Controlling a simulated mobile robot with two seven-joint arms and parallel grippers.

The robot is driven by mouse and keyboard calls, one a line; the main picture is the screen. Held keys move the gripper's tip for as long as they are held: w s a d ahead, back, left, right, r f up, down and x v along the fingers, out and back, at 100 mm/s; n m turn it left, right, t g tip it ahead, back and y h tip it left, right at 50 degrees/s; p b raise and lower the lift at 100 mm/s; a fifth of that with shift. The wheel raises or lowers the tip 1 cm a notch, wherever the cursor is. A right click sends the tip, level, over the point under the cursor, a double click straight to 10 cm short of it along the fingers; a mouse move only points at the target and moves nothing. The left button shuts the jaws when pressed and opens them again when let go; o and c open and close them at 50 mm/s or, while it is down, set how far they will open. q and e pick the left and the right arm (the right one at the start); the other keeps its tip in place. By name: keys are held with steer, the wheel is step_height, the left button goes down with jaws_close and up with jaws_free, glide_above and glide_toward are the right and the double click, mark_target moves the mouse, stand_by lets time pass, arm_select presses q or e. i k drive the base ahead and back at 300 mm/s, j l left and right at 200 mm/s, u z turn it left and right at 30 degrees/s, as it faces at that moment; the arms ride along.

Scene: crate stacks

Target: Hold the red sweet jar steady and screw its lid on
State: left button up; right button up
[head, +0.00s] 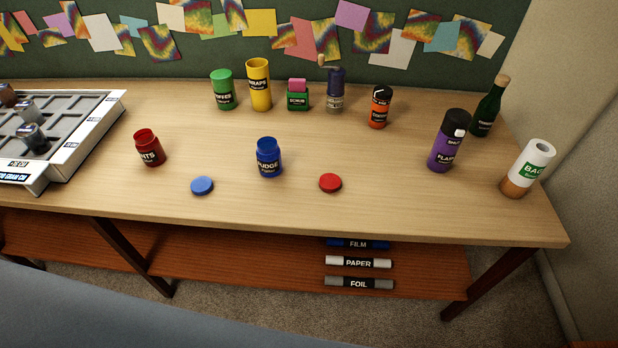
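The red sweet jar (149,149) stands upright on the table at the left, without a lid on it. Its label is partly turned, with "NTS" readable. A red lid (330,182) lies flat on the table, right of the middle and near the front edge, well apart from the red jar. A blue jar (269,158) stands open between them, and a blue lid (202,185) lies flat in front, between the two jars. Neither of my grippers shows in the head view.
A grey compartment tray (112,108) stands at the left. Green (223,90) and yellow (258,86) containers stand at the back. A purple flask (446,141), a green bottle (487,108) and a white roll (527,168) stand at the right. The table's (390,213) front strip is clear.

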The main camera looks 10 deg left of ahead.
mark_target(148, 145)
steer(key=l+u, duration=0.45)
steer(key=i+l+u, duration=0.1)
steer(key=l+u, duration=0.75)
steer(key=k+l, duration=0.05)
steer(key=l, duration=0.05)
